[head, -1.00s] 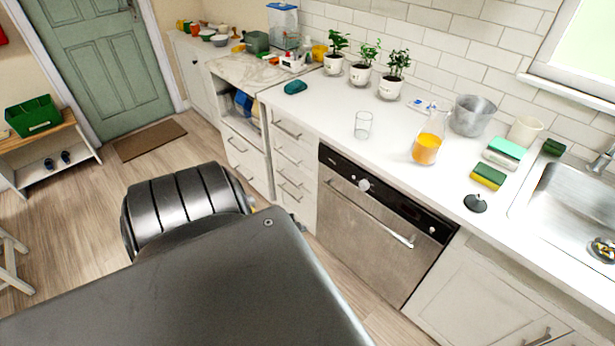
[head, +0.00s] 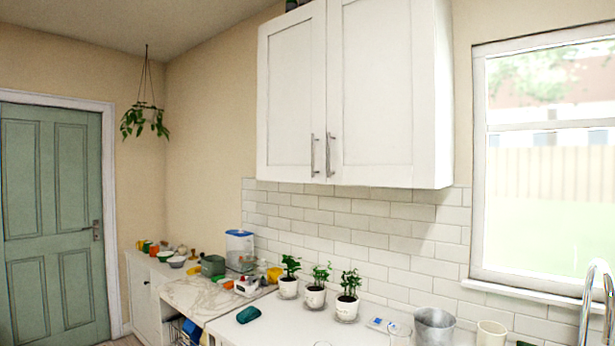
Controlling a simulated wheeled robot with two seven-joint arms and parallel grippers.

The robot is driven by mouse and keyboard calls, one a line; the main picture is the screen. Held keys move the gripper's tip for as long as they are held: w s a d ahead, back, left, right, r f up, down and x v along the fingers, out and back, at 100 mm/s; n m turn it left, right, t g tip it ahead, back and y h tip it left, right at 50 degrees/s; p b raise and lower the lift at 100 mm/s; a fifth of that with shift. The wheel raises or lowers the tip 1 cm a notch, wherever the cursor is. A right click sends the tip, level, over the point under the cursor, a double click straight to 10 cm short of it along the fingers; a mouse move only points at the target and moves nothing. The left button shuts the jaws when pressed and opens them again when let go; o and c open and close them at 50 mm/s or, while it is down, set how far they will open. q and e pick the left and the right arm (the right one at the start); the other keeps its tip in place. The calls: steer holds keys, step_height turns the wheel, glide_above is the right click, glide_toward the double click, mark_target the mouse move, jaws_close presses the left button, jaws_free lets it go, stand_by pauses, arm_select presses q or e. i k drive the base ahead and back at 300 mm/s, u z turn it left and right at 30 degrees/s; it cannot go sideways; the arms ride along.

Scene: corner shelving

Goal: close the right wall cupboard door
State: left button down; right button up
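The white wall cupboard hangs above the tiled wall in the middle of the head view, left of the window. Its right door (head: 385,90) is a white framed panel with an upright metal handle (head: 330,155) at its lower left edge. Its left door (head: 290,95) has a matching handle (head: 313,155) beside it. Both doors look about flush with each other; I cannot tell whether a small gap is left at the right door. The cupboard's top is cut off by the picture edge. Neither gripper is in view.
Below runs a white counter (head: 270,320) with potted plants (head: 316,290), a metal bucket (head: 434,328) and a cream cup (head: 491,333). A window (head: 545,170) and tap (head: 598,285) are at the right. A plant (head: 146,118) hangs near the green door (head: 50,220).

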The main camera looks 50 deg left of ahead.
mark_target(382, 64)
steer(key=u, duration=0.8)
steer(key=i, duration=0.95)
steer(key=u, duration=0.2)
